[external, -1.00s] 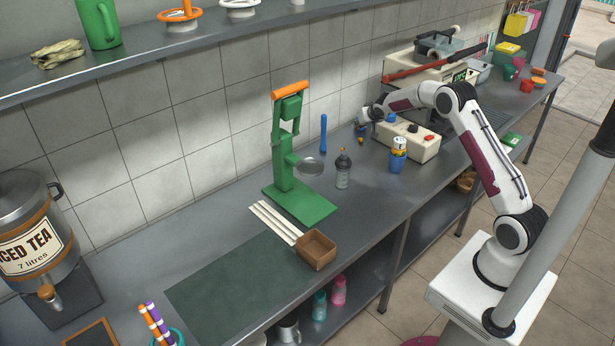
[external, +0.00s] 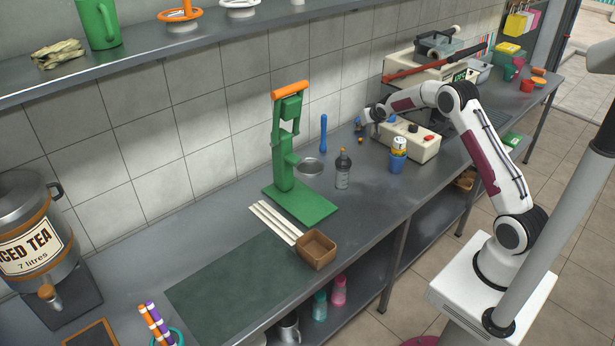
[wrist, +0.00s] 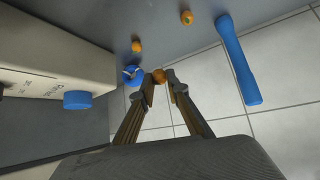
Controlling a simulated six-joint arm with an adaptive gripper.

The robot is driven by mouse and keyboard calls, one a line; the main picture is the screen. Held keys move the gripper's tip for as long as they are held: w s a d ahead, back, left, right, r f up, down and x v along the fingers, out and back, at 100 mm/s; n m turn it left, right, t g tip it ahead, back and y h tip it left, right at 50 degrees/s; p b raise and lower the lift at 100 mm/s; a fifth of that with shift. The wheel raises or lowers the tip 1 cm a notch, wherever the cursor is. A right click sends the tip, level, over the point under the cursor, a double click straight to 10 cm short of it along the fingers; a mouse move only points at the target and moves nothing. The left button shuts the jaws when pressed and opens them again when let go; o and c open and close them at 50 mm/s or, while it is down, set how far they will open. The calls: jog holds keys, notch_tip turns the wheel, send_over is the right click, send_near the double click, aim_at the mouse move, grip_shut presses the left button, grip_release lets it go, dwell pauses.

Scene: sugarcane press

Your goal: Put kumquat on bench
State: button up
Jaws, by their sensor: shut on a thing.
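My gripper (wrist: 159,80) is shut on an orange kumquat (wrist: 159,76), which shows between the fingertips in the wrist view. Two more small orange fruits, one (wrist: 137,46) and another (wrist: 187,17), lie apart from the fingers on the bench. The grey bench (external: 370,210) runs along the tiled wall. In the external view my gripper (external: 364,122) is near the wall, behind the white control box; its fingertips and the held kumquat are too small to make out there. I cannot tell whether the held kumquat touches the bench.
A white box (external: 415,141) with knobs stands close to my gripper. A small blue object (wrist: 132,74) is beside the fingertips. A blue rod (external: 323,134), a bottle (external: 343,170), a blue cup (external: 397,162) and a green press (external: 283,170) stand nearby. Bench space in front of the bottle is clear.

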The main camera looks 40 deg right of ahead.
jog(key=shift+f, duration=0.1)
jog(key=shift+f, duration=2.95)
jog(key=shift+f, duration=0.25)
jog(key=shift+f, duration=0.75)
jog(key=shift+f, duration=0.25)
jog(key=shift+f, duration=0.6)
jog(key=shift+f, duration=0.25)
jog(key=o, duration=0.7)
